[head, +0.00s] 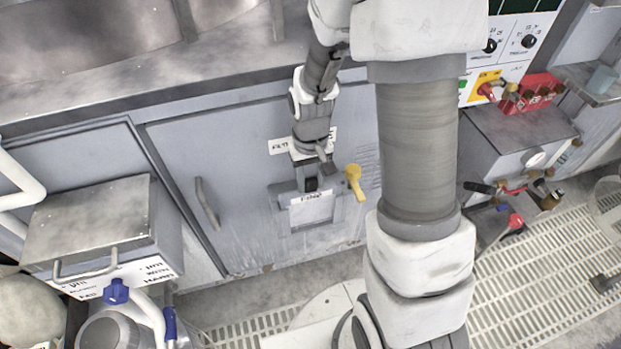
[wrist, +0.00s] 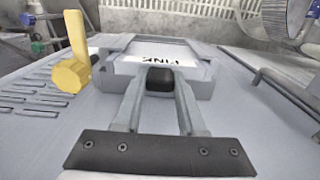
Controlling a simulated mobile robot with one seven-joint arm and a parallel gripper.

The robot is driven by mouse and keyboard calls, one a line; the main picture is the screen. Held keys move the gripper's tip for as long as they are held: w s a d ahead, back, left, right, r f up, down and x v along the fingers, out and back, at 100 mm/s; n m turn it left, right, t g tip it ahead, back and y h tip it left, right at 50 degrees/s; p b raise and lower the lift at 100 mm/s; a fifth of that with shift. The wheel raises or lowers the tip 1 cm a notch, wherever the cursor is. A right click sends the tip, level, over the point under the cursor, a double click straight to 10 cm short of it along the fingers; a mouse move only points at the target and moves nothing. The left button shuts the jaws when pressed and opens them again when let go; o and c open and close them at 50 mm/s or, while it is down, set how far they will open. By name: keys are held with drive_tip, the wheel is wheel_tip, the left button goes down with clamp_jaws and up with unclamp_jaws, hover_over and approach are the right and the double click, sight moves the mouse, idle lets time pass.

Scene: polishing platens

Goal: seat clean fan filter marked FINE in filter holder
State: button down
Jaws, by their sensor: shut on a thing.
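The pale filter (head: 312,211) has a white label, which reads FINE upside down in the wrist view (wrist: 138,66). My gripper (head: 311,181) is shut on the filter's black grip tab (wrist: 159,79), with one finger on each side. The filter lies within the grey frame of the filter holder (head: 284,200) on the cabinet door; the holder's side rail shows in the wrist view (wrist: 113,62). Whether the filter is pressed fully down is hidden. A yellow latch lever (head: 355,182) stands at the holder's side and points away from the filter; it also shows in the wrist view (wrist: 73,60).
Vent slots (wrist: 35,88) lie beside the holder. A door handle (head: 206,203) is left of it. A grey box (head: 92,225) with a handle stands at the far left. A red valve block (head: 538,92) is at the right. Floor grating (head: 545,255) lies below.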

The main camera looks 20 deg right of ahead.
drive_tip(key=shift+f, duration=0.25)
drive_tip(key=shift+c, duration=2.1)
unclamp_jaws()
wheel_tip(320, 180, up, 17)
drive_tip(key=p, duration=0.6)
drive_tip(key=shift+r, duration=0.2)
drive_tip(key=shift+r, duration=0.1)
